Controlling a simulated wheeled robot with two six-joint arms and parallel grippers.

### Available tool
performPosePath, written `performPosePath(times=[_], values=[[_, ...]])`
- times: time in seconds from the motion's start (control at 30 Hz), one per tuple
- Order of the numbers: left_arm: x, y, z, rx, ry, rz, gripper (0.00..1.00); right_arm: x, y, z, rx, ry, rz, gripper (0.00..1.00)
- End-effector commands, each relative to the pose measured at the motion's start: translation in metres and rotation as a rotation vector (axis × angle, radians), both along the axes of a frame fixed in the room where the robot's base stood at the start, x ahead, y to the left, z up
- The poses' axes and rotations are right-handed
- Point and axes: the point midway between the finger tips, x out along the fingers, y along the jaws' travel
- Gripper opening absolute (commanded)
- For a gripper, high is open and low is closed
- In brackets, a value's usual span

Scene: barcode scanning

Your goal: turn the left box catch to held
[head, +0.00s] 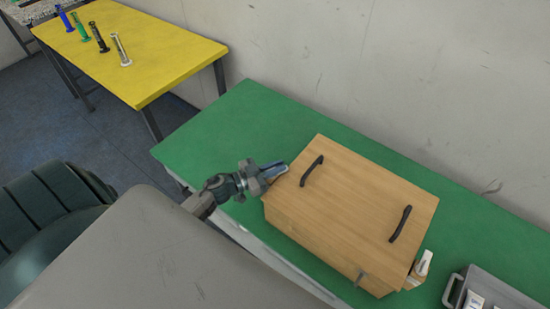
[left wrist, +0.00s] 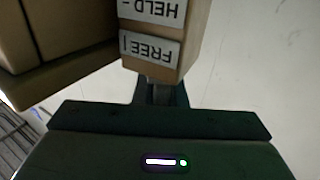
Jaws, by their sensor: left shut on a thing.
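The wooden box (head: 350,205), with two black handles on its lid, sits on the green table (head: 235,120). My left gripper (head: 271,171) is at the box's left end, close against it. In the left wrist view the left catch's wooden block (left wrist: 157,53) shows labels reading HELD and FREE, upside down, beside the box (left wrist: 55,40). The left gripper (left wrist: 160,92) is shut on the catch just below the FREE label. The catch's lever is mostly hidden, so I cannot tell its exact angle. My right gripper is out of view.
Another catch with a white lever (head: 424,262) is on the box's right end. A grey tray (head: 452,288) with white items stands at the lower right. A yellow table (head: 150,60) with several coloured upright objects stands at the upper left.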

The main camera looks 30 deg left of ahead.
Motion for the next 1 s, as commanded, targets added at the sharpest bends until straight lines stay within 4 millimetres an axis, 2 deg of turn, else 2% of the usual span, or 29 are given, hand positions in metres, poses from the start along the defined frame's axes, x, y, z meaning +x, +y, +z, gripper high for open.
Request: performPosePath(times=[0.03, 0.13, 0.37, 1.0], values=[[0.001, 0.001, 0.004, 0.003, -0.002, -0.044, 0.00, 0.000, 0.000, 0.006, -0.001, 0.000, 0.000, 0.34], [0.001, -0.001, 0.001, 0.003, -0.003, -0.139, 0.00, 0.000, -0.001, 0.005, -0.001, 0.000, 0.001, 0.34], [-0.002, -0.003, -0.003, 0.002, -0.004, -0.358, 0.00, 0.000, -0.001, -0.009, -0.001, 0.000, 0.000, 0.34], [-0.011, -0.008, -0.005, 0.001, -0.006, -0.923, 0.00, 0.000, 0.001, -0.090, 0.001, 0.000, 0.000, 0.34]])
